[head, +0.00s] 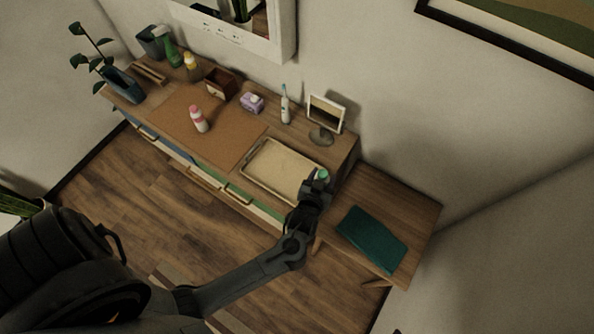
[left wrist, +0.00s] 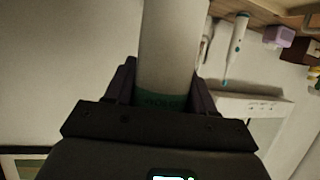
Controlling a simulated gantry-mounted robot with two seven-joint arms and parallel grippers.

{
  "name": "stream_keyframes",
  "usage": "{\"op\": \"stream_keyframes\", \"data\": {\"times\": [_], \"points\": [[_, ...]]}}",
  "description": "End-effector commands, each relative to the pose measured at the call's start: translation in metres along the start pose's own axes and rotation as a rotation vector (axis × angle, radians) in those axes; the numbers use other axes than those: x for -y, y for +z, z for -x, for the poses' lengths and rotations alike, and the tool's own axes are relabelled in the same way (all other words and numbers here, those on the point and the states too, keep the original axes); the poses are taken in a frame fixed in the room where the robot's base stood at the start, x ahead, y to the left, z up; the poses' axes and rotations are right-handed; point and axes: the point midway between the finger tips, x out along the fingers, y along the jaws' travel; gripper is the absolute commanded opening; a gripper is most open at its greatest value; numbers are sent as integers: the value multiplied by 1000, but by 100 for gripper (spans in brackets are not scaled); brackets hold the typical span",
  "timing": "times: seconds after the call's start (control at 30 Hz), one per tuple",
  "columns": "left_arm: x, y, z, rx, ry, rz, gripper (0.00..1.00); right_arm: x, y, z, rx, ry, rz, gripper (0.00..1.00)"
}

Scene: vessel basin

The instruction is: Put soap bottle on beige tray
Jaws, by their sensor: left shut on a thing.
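The beige tray (head: 270,168), shallow with a raised rim, lies empty at the right end of the long cabinet top. My left gripper (head: 316,187) is at the tray's front right corner. It is shut on the soap bottle (head: 322,174), of which only a green top shows in the head view. In the left wrist view the bottle (left wrist: 167,45) is a pale cylinder with a green band between the two fingers (left wrist: 163,88). Its far end is cut off by the picture edge. I cannot tell how high it is above the tray. My right gripper is not in view.
A mirror on a stand (head: 325,117), an electric toothbrush (head: 285,108) and a purple tissue box (head: 252,102) stand behind the tray. A pink and white bottle (head: 199,121) stands on a brown mat (head: 170,121). A teal folded cloth (head: 371,239) lies on the lower side table.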

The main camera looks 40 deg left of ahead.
Motion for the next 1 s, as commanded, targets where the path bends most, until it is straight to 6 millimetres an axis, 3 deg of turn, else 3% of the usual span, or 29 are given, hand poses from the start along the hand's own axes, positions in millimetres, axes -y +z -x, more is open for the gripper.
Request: {"op": "stream_keyframes", "data": {"times": [0.3,0.5,0.77,1.0], "points": [[56,30,-46,-4,0,-4,17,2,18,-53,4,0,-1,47],[82,39,-65,-2,0,-2,17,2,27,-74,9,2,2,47],[92,40,-72,-2,1,0,17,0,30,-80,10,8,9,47],[91,59,-79,-1,2,0,17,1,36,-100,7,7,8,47]]}}
